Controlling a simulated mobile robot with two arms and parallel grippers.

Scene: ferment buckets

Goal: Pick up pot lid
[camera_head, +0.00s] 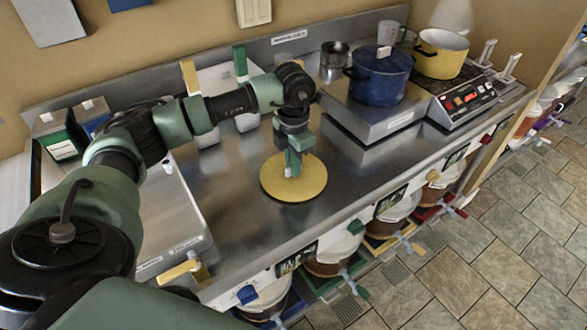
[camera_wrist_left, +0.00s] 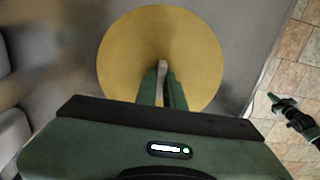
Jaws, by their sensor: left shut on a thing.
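The pot lid (camera_head: 307,190) is a flat, round yellow disc with a small pale knob at its centre. It is over the steel counter, and I cannot tell whether it touches the surface. My left gripper (camera_head: 291,170) points down at the middle of the lid and is shut on its knob. In the left wrist view the lid (camera_wrist_left: 125,55) fills the upper middle, and the fingers of the left gripper (camera_wrist_left: 162,78) meet at the knob, which they partly hide. My right gripper is not in the head view.
A blue pot (camera_head: 380,82) with a lid stands on a raised steel plate. A yellow pot (camera_head: 441,58) stands behind a red-display scale (camera_head: 465,100). A steel cup (camera_head: 334,58) is at the back. Buckets with taps sit below the counter (camera_head: 235,225), which is clear around the lid.

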